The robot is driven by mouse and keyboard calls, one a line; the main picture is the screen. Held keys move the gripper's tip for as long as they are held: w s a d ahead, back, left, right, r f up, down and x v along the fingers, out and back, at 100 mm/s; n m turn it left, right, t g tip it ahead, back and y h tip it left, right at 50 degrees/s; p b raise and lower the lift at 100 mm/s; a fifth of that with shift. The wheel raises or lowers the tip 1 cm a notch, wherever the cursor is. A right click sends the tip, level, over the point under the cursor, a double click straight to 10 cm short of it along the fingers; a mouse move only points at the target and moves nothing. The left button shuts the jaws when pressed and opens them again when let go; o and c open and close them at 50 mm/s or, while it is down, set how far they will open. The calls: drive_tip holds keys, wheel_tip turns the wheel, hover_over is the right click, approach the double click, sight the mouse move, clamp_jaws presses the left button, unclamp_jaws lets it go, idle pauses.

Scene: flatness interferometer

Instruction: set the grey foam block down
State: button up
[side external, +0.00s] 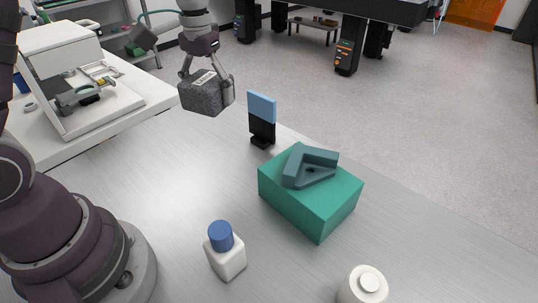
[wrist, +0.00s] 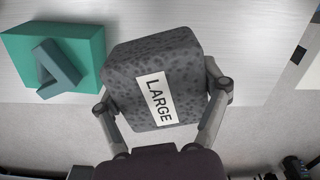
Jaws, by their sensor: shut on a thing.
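The grey foam block (side external: 200,97) is dark, speckled and carries a white label; in the wrist view (wrist: 143,62) the label reads "LARGE". My gripper (side external: 207,88) is shut on the block, with one finger on each side of it. In the side view the block is held up near the table's far edge, apart from the tabletop as far as I can tell. The brushed metal table (side external: 165,185) lies below. The block's underside is hidden in the wrist view.
A teal box (side external: 310,205) bears a dark V-shaped piece (side external: 310,165). A blue-and-black upright card (side external: 262,115) stands behind it. A blue-capped bottle (side external: 225,252) and a white round container (side external: 363,285) stand in front. The table's middle left is clear.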

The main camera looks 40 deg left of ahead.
drive_tip(key=s+a+f+n, duration=0.3)
drive_tip(key=s+a+n, duration=0.1)
drive_tip(key=a+n, duration=0.6)
drive_tip(key=n, duration=0.6)
hover_over(135, 159)
wheel_tip(135, 159, down, 3)
wheel_tip(135, 159, down, 10)
drive_tip(key=shift+d+r, duration=0.1)
drive_tip(key=o, duration=0.8)
drive_tip(key=shift+c, duration=0.2)
